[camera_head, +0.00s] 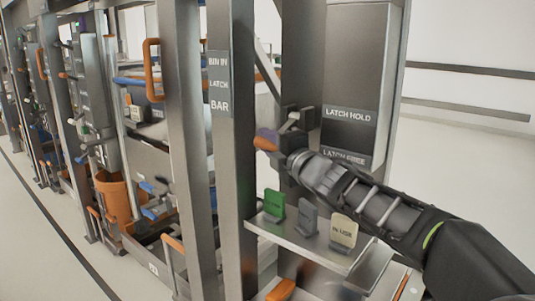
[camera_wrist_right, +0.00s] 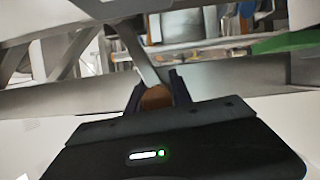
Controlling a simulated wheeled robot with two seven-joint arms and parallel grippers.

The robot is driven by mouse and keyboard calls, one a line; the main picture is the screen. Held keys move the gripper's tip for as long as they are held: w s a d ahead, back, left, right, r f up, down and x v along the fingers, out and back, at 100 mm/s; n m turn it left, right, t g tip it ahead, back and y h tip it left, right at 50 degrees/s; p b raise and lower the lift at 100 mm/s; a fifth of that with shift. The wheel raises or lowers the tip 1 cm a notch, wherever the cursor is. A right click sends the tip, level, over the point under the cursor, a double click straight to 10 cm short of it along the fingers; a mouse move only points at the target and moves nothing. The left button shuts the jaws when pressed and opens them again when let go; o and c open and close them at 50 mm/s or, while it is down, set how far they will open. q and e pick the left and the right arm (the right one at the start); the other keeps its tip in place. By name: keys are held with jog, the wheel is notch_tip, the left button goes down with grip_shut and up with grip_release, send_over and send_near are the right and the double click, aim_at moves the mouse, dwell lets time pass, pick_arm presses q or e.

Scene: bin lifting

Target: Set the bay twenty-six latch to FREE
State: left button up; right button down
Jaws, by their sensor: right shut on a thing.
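My right gripper (camera_head: 274,138) reaches in from the lower right to the grey post beside the latch panel. It is shut on the orange-tipped latch lever (camera_head: 264,144). In the right wrist view the lever's orange-brown grip (camera_wrist_right: 157,97) sits between the two dark fingers, with a grey shaft running up from it. The dark panel (camera_head: 350,70) carries a LATCH HOLD label (camera_head: 348,115) above and a LATCH FREE label (camera_head: 346,158) below, partly covered by my arm. The lever's tip is near the height between these labels. My left gripper is not in view.
A small shelf (camera_head: 300,236) below my arm holds a green tag (camera_head: 274,205), a grey tag (camera_head: 307,217) and a cream IN USE tag (camera_head: 343,232). Racks with an orange bucket (camera_head: 115,197) stand left.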

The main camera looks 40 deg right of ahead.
jog(key=shift+d+f, duration=0.2)
jog(key=shift+f, duration=0.3)
jog(key=c, duration=1.2)
grip_release()
jog(key=shift+d, duration=0.1)
jog(key=shift+o, duration=0.2)
jog(key=shift+r, duration=0.1)
jog(key=shift+s+r, duration=0.15)
jog(key=shift+s, duration=0.35)
jog(key=s+p, duration=0.1)
jog(key=s, duration=0.5)
jog(key=shift+s+a+f, duration=0.3)
jog(key=shift+s+a, duration=0.05)
jog(key=shift+a, duration=0.1)
